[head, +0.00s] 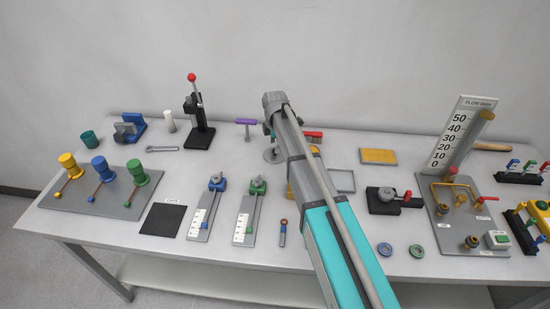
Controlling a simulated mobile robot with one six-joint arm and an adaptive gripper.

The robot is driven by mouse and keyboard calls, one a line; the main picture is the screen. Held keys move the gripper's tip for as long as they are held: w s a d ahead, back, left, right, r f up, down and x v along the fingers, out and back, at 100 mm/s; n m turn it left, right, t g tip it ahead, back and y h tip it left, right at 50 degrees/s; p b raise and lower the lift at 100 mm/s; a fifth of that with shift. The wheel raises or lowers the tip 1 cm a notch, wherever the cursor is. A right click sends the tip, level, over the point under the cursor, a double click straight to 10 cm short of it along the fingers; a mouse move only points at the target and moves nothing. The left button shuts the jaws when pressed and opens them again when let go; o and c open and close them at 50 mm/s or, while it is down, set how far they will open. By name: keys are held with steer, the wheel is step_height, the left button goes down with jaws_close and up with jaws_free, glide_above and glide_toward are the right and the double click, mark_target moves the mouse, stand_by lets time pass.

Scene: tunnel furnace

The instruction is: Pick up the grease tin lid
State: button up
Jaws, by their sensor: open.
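I cannot make out the grease tin lid for certain. Two small round grey-green discs, a left one (385,249) and a right one (416,251), lie flat near the front edge, right of my arm. A yellow object (290,190) shows only in part behind my arm, and its shape is hidden. A round grey disc (271,156) shows beside my arm farther back. My arm reaches from the front over the middle of the table, and my gripper is hidden behind it. I see nothing held.
The grey table (330,235) is crowded. A black press with a red knob (197,120) stands at the back left. An upright flow sign (462,135) stands at the right. A shallow grey tray (341,181) and a yellow block (378,156) lie right of my arm.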

steer(key=shift+f+b, duration=1.3)
steer(key=shift+f, duration=0.35)
jaws_close()
